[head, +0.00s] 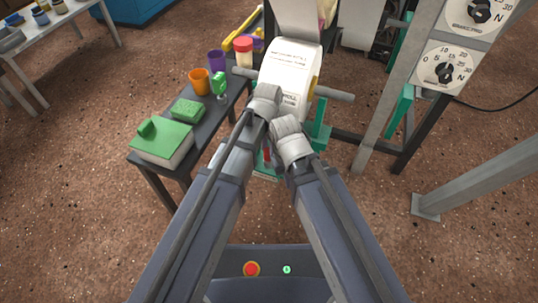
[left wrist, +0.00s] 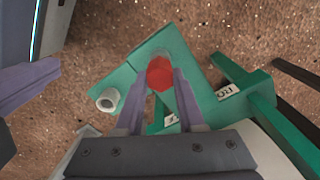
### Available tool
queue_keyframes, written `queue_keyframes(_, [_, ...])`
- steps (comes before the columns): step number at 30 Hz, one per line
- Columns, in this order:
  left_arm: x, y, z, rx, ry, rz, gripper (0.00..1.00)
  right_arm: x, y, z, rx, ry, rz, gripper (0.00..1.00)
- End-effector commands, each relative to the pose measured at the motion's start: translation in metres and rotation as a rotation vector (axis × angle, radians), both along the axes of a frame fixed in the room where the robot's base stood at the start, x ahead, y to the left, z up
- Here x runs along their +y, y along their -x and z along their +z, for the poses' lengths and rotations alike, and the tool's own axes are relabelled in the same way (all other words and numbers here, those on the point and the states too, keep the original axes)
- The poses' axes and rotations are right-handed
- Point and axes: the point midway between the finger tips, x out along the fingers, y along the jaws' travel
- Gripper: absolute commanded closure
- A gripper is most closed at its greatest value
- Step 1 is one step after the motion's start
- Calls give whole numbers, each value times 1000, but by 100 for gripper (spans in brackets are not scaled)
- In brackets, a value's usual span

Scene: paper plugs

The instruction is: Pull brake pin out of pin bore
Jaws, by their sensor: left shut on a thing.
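The red head of the brake pin (left wrist: 160,73) sits between the two purple fingertips of my left gripper (left wrist: 160,88), which is shut on it. In the head view a small red part (head: 267,155) shows between my arms; my left gripper there is mostly hidden. Under the pin head is a green bracket (left wrist: 195,70); the pin's shaft is hidden, so I cannot tell how deep it sits in a bore. A pale hollow ring (left wrist: 108,99) stands on the bracket, beside and apart from the pin. A purple finger of my right gripper (left wrist: 25,85) shows at the left edge.
A paper roll (head: 290,75) on a bar sits in a green stand (head: 321,135) ahead. A grey post with dials (head: 445,67) stands at right.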

Motion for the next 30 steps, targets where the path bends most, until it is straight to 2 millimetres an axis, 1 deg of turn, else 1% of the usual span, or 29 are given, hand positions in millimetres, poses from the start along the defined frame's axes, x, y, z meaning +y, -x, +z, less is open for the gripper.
queue_keyframes(6, [0, 0, 4, 0, 0, 0, 100, 0, 0, 4, 0, 0, 0, 100])
queue_keyframes(19, [0, 0, 4, 0, 0, 0, 100, 0, 0, 4, 0, 0, 0, 100])
queue_keyframes(30, [0, 0, 14, 0, 0, 0, 100, 0, 0, 14, 0, 0, 0, 100])
